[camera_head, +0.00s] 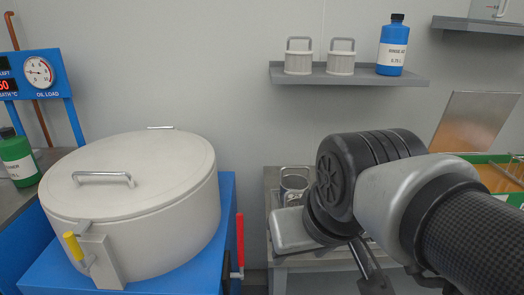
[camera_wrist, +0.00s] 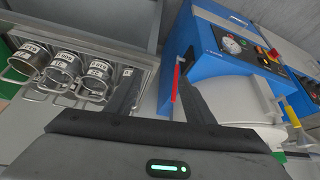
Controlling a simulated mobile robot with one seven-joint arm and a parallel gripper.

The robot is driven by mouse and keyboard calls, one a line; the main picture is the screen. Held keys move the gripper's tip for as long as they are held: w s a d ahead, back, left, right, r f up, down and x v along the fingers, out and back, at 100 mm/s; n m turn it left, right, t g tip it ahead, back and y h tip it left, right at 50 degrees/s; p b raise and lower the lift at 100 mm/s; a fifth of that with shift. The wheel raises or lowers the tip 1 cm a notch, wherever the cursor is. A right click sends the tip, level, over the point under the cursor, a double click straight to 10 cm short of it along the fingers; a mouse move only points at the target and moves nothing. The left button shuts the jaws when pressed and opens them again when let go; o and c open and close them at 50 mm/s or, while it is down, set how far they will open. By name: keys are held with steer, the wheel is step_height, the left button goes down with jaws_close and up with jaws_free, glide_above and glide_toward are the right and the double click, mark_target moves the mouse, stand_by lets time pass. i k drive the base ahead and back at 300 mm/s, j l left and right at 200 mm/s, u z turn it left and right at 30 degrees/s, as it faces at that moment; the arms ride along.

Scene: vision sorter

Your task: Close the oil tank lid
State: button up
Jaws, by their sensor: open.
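The oil tank (camera_head: 150,245) is a large white drum at the left of the head view. Its round lid (camera_head: 160,160) lies flat across the top, with a metal bar handle (camera_head: 103,176) near the front left; I cannot tell whether it is fully seated. A yellow-tipped lever (camera_head: 73,245) sits on the tank's front. In the wrist view the white tank (camera_wrist: 243,103) is partly visible at the right, beyond one finger. My gripper (camera_wrist: 160,93) is open and empty, its fingers apart. In the head view it hangs low at the right, partly hidden by my arm, well away from the tank.
The tank stands on a blue frame (camera_head: 228,215) with a red handle (camera_head: 240,240) on its right side. Labelled metal cups (camera_wrist: 65,65) stand in a rack. A wall shelf (camera_head: 350,80) holds two lidded containers and a blue bottle (camera_head: 393,48). A green bottle (camera_head: 18,160) stands far left.

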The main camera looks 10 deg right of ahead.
mark_target(470, 122)
steer(key=z, duration=2)
steer(key=i+l+u, duration=0.15)
steer(key=u, duration=0.35)
steer(key=i+l+u, duration=0.15)
steer(key=u, duration=0.3)
steer(key=l, duration=0.1)
